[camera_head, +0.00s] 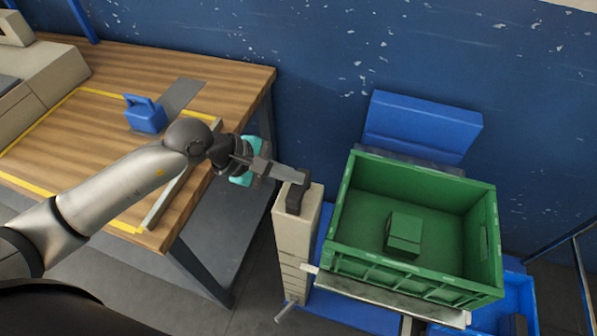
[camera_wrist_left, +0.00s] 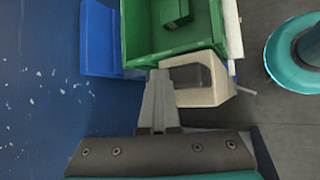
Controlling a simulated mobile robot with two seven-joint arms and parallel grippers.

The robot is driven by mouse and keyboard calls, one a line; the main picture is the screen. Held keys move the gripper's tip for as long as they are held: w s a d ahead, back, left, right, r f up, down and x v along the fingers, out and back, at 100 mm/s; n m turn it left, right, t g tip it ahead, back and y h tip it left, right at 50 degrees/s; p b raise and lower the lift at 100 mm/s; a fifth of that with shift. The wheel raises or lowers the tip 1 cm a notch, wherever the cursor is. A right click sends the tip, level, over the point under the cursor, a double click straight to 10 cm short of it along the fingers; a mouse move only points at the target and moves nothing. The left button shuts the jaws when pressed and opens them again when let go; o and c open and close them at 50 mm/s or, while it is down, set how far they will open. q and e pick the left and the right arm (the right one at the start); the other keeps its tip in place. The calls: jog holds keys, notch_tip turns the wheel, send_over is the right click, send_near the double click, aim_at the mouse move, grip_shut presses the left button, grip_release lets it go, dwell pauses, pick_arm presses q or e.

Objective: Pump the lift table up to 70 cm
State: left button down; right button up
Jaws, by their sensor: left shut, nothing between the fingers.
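The lift table's beige column (camera_head: 293,235) stands left of a green crate (camera_head: 345,205). A black part (camera_head: 299,193) sits on the column's top; it also shows in the left wrist view as a dark patch (camera_wrist_left: 192,76). The crate rests on the table's platform (camera_head: 390,298), with a green block (camera_head: 404,233) inside. My left gripper (camera_head: 305,178) is shut and empty, its fingertips right at the black part; I cannot tell whether they touch it. The fingers (camera_wrist_left: 160,78) also show beside the column top in the left wrist view. My right gripper is out of view. No height reading is visible.
A wooden workbench (camera_head: 90,125) with a blue box-like object (camera_head: 145,114) is at the left. A blue bin (camera_head: 422,125) stands behind the crate, and another blue bin (camera_head: 522,290) at the right. The blue wall (camera_head: 300,60) closes off the back.

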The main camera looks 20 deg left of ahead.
pick_arm(q)
jog(key=shift+f+b, duration=0.3)
jog(key=shift+f, duration=0.1)
jog(key=shift+r, duration=0.1)
dwell(0.3)
jog(key=shift+r+p, duration=1.9)
jog(key=shift+r, duration=0.8)
jog(key=shift+r, duration=0.1)
notch_tip(320, 180, up, 5)
jog(key=p, duration=0.3)
